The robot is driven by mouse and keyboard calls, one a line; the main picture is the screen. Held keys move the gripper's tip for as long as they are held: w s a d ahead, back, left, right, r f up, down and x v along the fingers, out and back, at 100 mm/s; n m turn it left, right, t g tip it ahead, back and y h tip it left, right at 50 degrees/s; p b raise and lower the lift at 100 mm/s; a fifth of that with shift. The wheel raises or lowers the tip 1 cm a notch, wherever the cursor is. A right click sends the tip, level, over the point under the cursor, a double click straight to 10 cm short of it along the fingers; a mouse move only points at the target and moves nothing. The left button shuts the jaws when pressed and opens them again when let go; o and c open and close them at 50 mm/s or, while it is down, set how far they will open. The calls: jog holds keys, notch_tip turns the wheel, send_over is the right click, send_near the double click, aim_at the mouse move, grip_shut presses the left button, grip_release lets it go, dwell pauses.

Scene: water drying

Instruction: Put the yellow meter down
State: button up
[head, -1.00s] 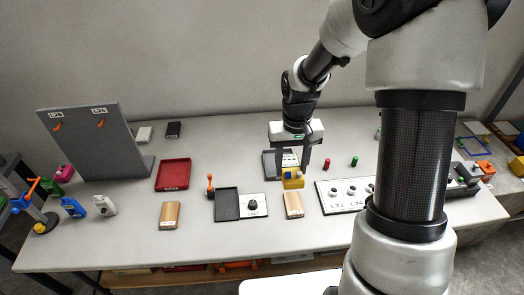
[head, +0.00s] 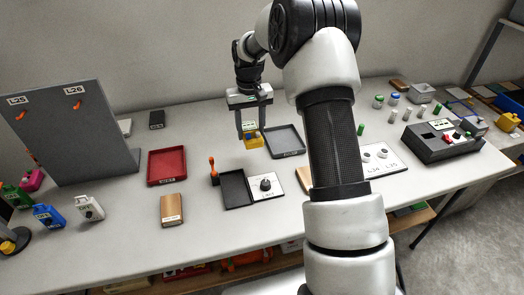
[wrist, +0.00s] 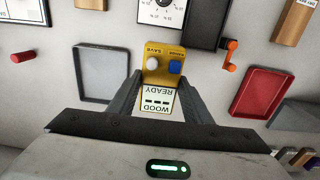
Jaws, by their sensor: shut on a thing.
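The yellow meter (head: 251,141) is between the fingers of my gripper (head: 253,131), which is shut on it. In the wrist view the meter (wrist: 163,66) shows a white button, a blue button and a white display reading "WOOD READY". The fingers (wrist: 161,80) are on either side of it. In the head view the meter appears just left of the grey tray (head: 285,141), over the back middle of the table. Its underside is hidden, and I cannot tell how high it is above the table.
A red tray (head: 167,167) lies to the left. A wooden block (head: 171,209) is nearer the front edge.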

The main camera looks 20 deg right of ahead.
aim_at(251, 160)
jog(key=shift+w+a+f, duration=0.1)
jog(key=shift+w+f, duration=0.1)
jog(key=shift+f, duration=0.4)
notch_tip(251, 160, down, 9)
jog(key=shift+b, duration=0.75)
jog(key=shift+f, duration=0.2)
jog(key=o, duration=1.4)
jog(key=shift+c, duration=0.2)
jog(key=shift+r, duration=0.1)
